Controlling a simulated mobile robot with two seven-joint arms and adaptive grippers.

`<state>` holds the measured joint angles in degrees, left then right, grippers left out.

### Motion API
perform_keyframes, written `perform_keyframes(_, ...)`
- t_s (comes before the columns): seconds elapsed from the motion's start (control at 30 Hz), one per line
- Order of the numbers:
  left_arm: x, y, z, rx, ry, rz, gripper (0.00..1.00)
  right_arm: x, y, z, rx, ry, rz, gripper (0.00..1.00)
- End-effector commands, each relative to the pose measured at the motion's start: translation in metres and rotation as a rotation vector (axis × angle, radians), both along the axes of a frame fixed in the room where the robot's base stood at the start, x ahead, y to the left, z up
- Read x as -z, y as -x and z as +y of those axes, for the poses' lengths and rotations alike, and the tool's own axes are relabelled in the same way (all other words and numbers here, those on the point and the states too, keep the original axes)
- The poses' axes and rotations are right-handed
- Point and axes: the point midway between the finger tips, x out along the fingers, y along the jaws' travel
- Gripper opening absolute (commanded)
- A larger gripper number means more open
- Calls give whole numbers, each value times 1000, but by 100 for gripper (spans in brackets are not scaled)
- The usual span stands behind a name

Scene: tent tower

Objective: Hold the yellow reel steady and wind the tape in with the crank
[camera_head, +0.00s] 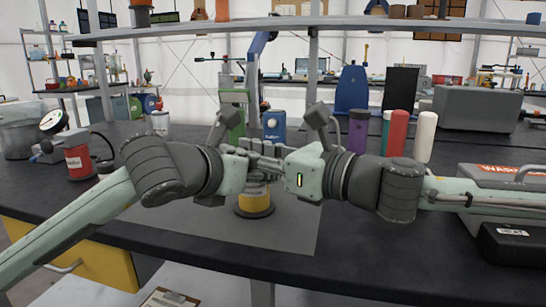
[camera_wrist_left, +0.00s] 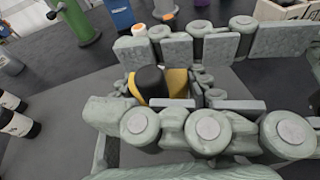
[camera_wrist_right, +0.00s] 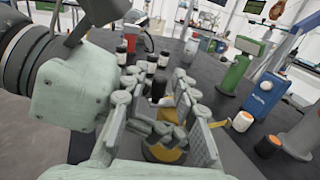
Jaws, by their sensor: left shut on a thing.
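The yellow reel (camera_head: 256,202) stands upright on the grey mat in front of me, its top hidden by the grippers. In the left wrist view its yellow side (camera_wrist_left: 176,82) and a black rounded part, perhaps the crank knob (camera_wrist_left: 150,82), lie between my left fingers. My left gripper (camera_head: 246,162) is shut on the reel from the left. My right gripper (camera_head: 268,166) comes from the right, its fingers apart just above the reel. In the right wrist view the reel (camera_wrist_right: 165,153) shows below those fingers, with grey finger parts between them.
Behind the reel stand a green post (camera_head: 235,115) and a blue box (camera_head: 274,126). A red can (camera_head: 78,160) and a gauge are at the left. The mat's front is clear.

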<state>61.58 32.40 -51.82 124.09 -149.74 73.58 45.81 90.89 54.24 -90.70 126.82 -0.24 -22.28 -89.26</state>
Motion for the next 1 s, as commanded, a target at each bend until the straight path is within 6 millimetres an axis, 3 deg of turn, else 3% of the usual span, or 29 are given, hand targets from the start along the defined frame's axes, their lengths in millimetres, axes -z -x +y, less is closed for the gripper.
perform_keyframes(0.2, 1, 0, 0, 1, 1, 1, 0, 0, 30, -37, 4, 0, 0, 28)
perform_keyframes(0.37, 1, 0, 0, 1, 0, 1, 0, 0, 43, -54, 3, 0, 0, 28)
perform_keyframes(0.77, 1, 0, 0, 2, 0, 1, 0, 0, 50, -59, -1, 0, 0, 28)
perform_keyframes(0.8, 1, 0, 0, 2, 0, 1, 0, 0, 49, -59, 0, 0, 0, 23)
perform_keyframes(1.0, 0, 0, -1, 2, 0, 1, 0, -10, 40, -65, 39, 1, 5, 23)
